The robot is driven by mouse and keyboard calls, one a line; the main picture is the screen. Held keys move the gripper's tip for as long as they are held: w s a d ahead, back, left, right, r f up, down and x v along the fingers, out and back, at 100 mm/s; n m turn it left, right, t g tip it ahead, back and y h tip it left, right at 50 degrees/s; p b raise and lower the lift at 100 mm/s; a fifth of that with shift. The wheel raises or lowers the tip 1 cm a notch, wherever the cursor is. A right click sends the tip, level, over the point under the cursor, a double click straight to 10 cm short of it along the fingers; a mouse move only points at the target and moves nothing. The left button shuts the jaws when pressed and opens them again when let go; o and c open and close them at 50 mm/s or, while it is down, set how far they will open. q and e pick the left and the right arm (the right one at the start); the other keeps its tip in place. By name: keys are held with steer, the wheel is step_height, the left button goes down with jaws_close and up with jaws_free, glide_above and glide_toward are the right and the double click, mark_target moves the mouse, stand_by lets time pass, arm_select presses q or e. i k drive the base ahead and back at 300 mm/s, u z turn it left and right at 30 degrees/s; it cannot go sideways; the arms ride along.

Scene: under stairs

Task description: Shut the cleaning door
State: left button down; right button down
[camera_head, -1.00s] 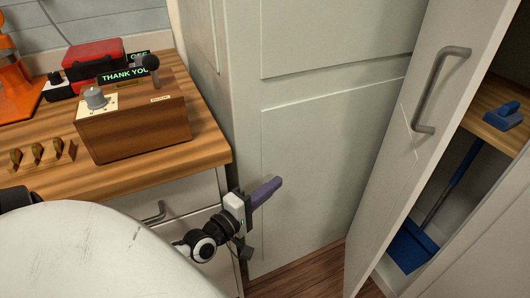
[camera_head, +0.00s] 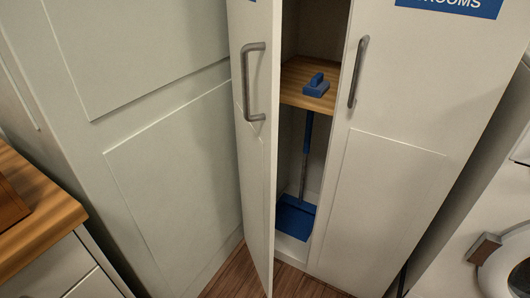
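The cleaning door (camera_head: 258,150) is a tall white cupboard door with a grey bar handle (camera_head: 254,82). It stands open, swung outward, left of the cupboard opening. Inside the opening are a wooden shelf (camera_head: 294,97) with a blue brush (camera_head: 316,86) on it, and a blue dustpan or broom (camera_head: 296,217) with a long handle below. Neither of my grippers shows in the head view now.
A closed white door (camera_head: 385,150) with a grey handle and a blue sign (camera_head: 455,4) ending in "ROOMS" is right of the opening. A wooden counter (camera_head: 40,205) is at lower left. A white machine with a round door (camera_head: 508,268) is at lower right. Brown floor shows below.

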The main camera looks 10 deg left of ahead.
mark_target(254, 26)
steer(key=z, duration=0.55)
steer(key=k, duration=1.2)
steer(key=u, duration=0.35)
steer(key=i, duration=0.7)
steer(key=u, duration=0.75)
steer(key=i, duration=0.65)
steer(key=z, duration=0.1)
